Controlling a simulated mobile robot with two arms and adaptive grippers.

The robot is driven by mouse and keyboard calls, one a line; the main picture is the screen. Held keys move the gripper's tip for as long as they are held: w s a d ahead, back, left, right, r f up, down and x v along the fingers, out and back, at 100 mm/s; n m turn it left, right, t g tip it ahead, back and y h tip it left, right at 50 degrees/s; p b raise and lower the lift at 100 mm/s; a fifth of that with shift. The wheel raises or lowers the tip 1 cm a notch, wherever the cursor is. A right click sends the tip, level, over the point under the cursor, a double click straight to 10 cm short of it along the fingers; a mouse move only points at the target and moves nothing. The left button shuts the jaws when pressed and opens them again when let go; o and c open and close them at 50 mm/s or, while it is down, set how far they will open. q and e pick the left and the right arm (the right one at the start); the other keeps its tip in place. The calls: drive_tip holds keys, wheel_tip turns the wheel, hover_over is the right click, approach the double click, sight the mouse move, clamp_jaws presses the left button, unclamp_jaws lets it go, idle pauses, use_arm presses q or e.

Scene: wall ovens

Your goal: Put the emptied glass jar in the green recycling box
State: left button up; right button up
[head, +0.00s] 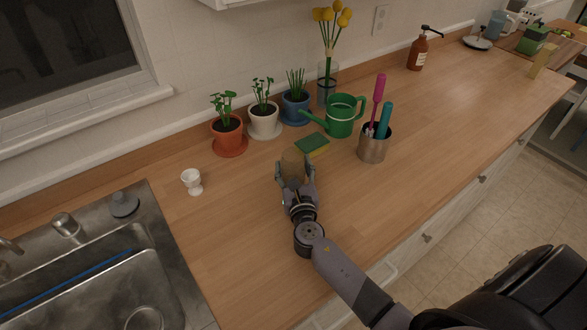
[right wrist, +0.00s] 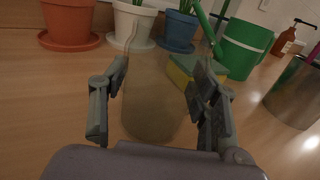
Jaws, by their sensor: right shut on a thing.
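A glass jar (right wrist: 150,95) with a tan, see-through look stands upright between the fingers of my right gripper (head: 294,178). It also shows in the head view (head: 292,165) above the counter's middle. In the right wrist view the fingers of the right gripper (right wrist: 158,105) sit on both sides of the jar, shut on it. I cannot tell whether its base touches the counter. A small green box-like thing (head: 533,39) is at the far right end; I cannot tell whether it is the recycling box. My left gripper is not in view.
A green-and-yellow sponge (head: 312,145) lies just behind the jar. Potted plants (head: 228,135), a green watering can (head: 342,117) and a metal utensil cup (head: 373,146) stand nearby. A white egg cup (head: 192,181) is near the sink (head: 160,260). The counter's right stretch is mostly clear.

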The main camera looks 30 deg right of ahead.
drive_tip(key=shift+f, duration=0.2)
drive_tip(key=o, duration=1.3)
drive_tip(key=shift+c, duration=0.2)
drive_tip(key=shift+r, duration=0.1)
